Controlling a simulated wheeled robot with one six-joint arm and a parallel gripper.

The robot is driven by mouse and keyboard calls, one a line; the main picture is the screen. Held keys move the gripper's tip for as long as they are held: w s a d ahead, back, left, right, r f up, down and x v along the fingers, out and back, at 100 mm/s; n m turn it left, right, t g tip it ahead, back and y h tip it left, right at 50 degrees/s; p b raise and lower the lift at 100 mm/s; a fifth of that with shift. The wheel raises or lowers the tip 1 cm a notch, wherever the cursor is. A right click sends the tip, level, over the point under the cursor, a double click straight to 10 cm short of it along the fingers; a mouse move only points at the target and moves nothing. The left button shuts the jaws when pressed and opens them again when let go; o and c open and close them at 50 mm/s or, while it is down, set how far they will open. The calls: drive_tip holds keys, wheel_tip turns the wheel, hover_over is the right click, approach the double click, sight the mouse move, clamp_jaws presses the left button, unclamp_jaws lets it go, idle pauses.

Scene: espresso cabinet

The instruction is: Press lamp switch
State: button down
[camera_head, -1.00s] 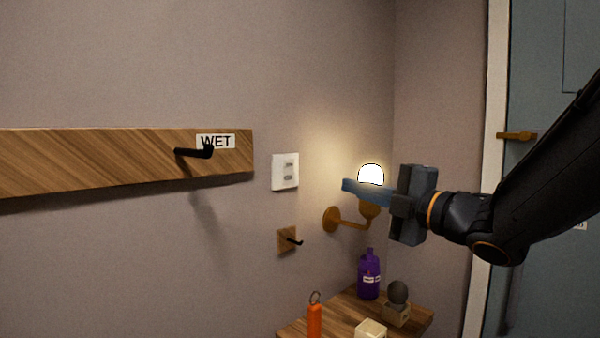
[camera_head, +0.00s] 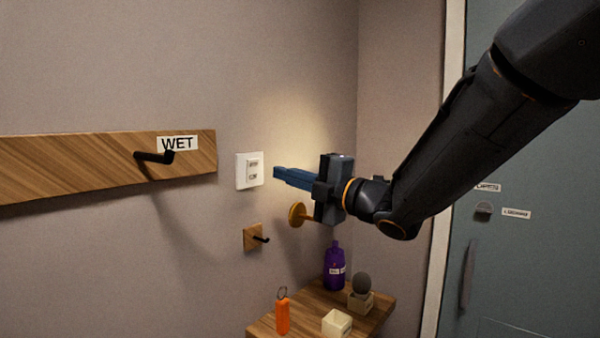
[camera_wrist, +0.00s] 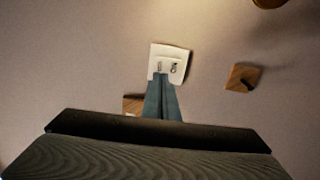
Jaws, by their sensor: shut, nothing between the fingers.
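The white lamp switch plate (camera_head: 249,170) is on the wall, right of the wooden board, with two small dark-marked rockers. It also shows in the wrist view (camera_wrist: 170,58), just beyond the fingertips. My gripper (camera_head: 276,175) is shut and empty, its blue fingers pointing left at the plate's right side. In the wrist view the closed fingers (camera_wrist: 161,78) overlap the plate's lower edge. Whether they touch it I cannot tell. The lamp's brass wall mount (camera_head: 297,214) shows below my gripper; its bulb is hidden behind the gripper, and a warm glow lies on the wall.
A wooden board with a black hook and WET label (camera_head: 177,143) is at left. A small hook block (camera_head: 252,237) is below the switch. A shelf (camera_head: 312,300) holds a purple bottle (camera_head: 334,268), an orange item (camera_head: 283,315) and small boxes. A grey-blue door is at right.

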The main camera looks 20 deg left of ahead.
sight(254, 164)
drive_tip(key=p+x, duration=0.2)
drive_tip(key=x, duration=0.5)
drive_tip(key=shift+p, duration=0.35)
drive_tip(key=shift+w+d+r, duration=0.1)
drive_tip(key=shift+d, duration=0.05)
drive_tip(key=shift+a, duration=0.3)
drive_tip(key=shift+d, duration=0.15)
drive_tip(key=r+b+v, duration=0.3)
drive_tip(key=b+v, duration=0.1)
drive_tip(key=v, duration=0.9)
drive_tip(key=shift+s+d, duration=0.35)
